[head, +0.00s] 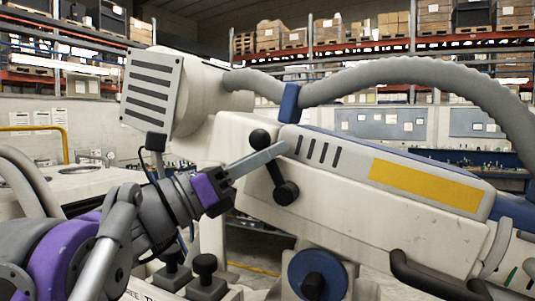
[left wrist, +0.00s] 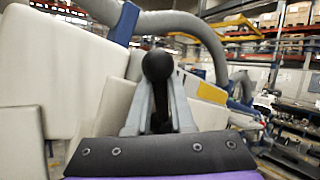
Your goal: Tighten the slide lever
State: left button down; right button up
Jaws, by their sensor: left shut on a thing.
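The slide lever (head: 286,192) is a black bar with a round knob at each end, on the side of the large cream microscope arm (head: 345,215). It slants from upper left to lower right. My left gripper (head: 275,154) reaches in from the left, with its grey fingers across the lever below the upper knob. In the left wrist view, the black knob of the lever (left wrist: 158,66) stands between the two fingers (left wrist: 160,100), which are shut on the lever. The fingers hide part of the bar. My right gripper is not in view.
A dark blue round knob (head: 318,274) sits low on the arm, with a black curved handle (head: 430,276) to its right. Black knobs (head: 205,268) stand below my left gripper. A thick grey hose (head: 430,70) arches above. Shelves with boxes are far behind.

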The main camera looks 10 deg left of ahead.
pick_arm(q)
jog(key=shift+a+r, duration=0.1)
jog(key=shift+r, duration=0.15)
jog(key=c, duration=1)
grip_release()
jog(key=shift+c, duration=0.2)
jog(key=shift+o, duration=1.3)
jog(key=shift+f, duration=0.1)
